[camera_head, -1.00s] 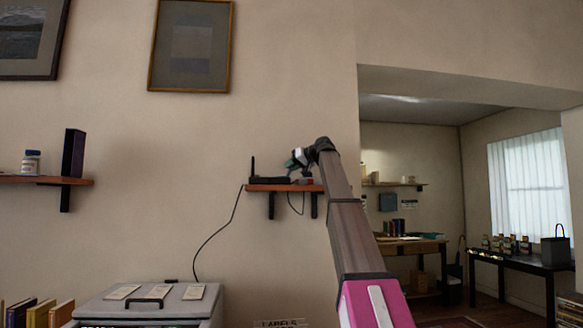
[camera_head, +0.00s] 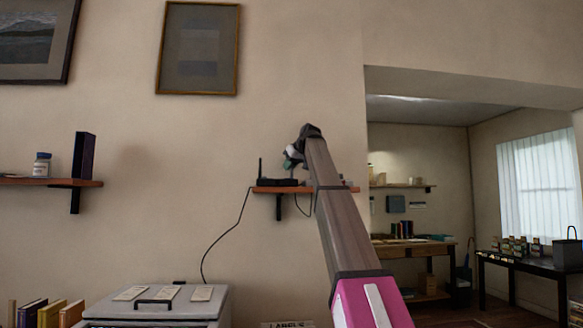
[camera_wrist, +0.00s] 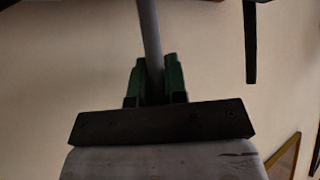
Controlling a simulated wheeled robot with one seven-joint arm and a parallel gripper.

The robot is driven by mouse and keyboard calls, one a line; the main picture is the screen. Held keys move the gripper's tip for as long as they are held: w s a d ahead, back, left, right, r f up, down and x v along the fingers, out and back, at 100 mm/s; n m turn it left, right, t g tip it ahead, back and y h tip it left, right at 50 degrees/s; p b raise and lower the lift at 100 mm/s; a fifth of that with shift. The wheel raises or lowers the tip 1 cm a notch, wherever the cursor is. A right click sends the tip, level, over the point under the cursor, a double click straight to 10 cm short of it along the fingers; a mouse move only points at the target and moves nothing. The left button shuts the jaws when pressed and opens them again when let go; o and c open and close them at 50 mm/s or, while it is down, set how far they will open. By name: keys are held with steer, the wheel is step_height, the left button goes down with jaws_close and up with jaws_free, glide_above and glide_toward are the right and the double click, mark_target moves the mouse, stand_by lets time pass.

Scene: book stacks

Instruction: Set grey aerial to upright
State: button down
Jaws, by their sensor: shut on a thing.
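The black router (camera_head: 279,183) sits on the small wall shelf in the head view. A dark aerial (camera_head: 260,168) stands upright at its left end; in the wrist view it is likely the dark bar hanging from the top edge (camera_wrist: 250,40). My gripper (camera_head: 290,163) is just above the router's right part. In the wrist view its green fingers (camera_wrist: 155,80) are shut on the grey aerial (camera_wrist: 149,30), a rod running out past the top edge and leaning slightly. The grey aerial's base is out of the wrist view, and in the head view it is too small to make out.
The shelf (camera_head: 265,190) is narrow, and a cable (camera_head: 230,228) hangs from it. A framed picture (camera_head: 198,48) is on the wall above. Another shelf (camera_head: 50,182) with a jar and dark box is at left. The wall around the router is clear.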

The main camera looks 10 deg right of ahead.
steer(key=shift+a, duration=0.1)
stand_by(0.3)
steer(key=c, duration=1.1)
jaws_free()
steer(key=v, duration=1)
steer(key=shift+s+r, duration=0.25)
steer(key=shift+r, duration=0.05)
